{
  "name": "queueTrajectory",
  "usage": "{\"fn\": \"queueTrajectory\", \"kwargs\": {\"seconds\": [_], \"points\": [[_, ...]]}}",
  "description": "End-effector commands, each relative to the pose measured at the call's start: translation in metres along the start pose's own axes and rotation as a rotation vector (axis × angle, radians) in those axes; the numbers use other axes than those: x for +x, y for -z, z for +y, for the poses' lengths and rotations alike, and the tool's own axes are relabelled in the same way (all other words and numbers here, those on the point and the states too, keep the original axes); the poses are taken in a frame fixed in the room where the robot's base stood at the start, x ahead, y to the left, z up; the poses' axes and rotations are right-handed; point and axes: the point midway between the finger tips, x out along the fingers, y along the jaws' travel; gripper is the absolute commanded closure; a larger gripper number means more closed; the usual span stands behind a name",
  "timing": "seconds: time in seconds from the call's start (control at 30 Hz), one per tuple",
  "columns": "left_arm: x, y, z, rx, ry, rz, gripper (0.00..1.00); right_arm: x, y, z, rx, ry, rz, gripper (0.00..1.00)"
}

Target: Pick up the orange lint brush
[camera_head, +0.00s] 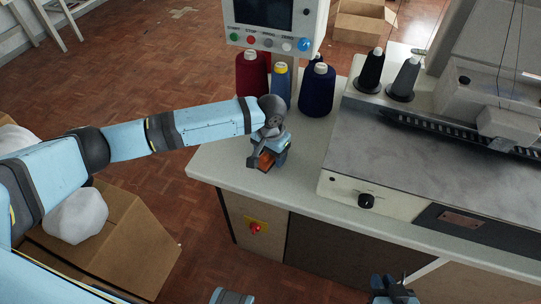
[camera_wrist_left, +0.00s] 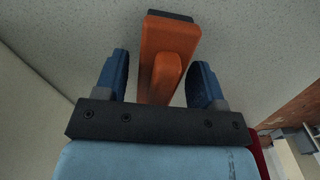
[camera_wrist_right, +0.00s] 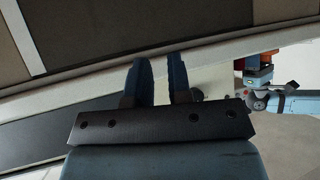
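The orange lint brush (camera_wrist_left: 168,52) lies on the pale table top, with a dark end pointing away from my left gripper. In the left wrist view, my left gripper (camera_wrist_left: 158,70) is open, with one blue finger on each side of the brush's raised handle and a gap showing at both sides. In the head view, the brush (camera_head: 265,161) is partly hidden under my left gripper (camera_head: 264,164) near the table's left end. My right gripper (camera_wrist_right: 160,75) has its fingers a little apart with nothing between them. It shows in the head view low at the table's front edge (camera_head: 393,290).
Red (camera_head: 251,75), blue-and-yellow (camera_head: 281,86) and dark blue (camera_head: 317,90) thread cones stand behind my left gripper. The sewing machine's metal bed (camera_head: 430,150) fills the table to the right. A control panel (camera_head: 268,22) stands at the back. A cardboard box (camera_head: 120,240) is on the floor at left.

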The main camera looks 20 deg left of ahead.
Motion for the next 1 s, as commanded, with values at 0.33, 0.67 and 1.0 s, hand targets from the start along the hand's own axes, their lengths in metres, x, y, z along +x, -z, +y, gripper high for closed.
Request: {"fn": "queueTrajectory", "kwargs": {"seconds": [0.33, 0.67, 1.0], "points": [[-0.001, 0.0, 0.0, 0.0, 0.0, 0.001, 0.83, 0.001, 0.001, 0.0, 0.0, 0.0, 0.001, 0.81], [-0.027, 0.001, -0.001, 0.0, 0.0, 0.004, 0.83, -0.001, 0.004, 0.0, 0.001, -0.001, -0.002, 0.81], [-0.122, 0.001, 0.0, 0.0, -0.001, 0.004, 0.83, -0.005, 0.004, 0.001, 0.012, -0.003, -0.021, 0.81]]}}
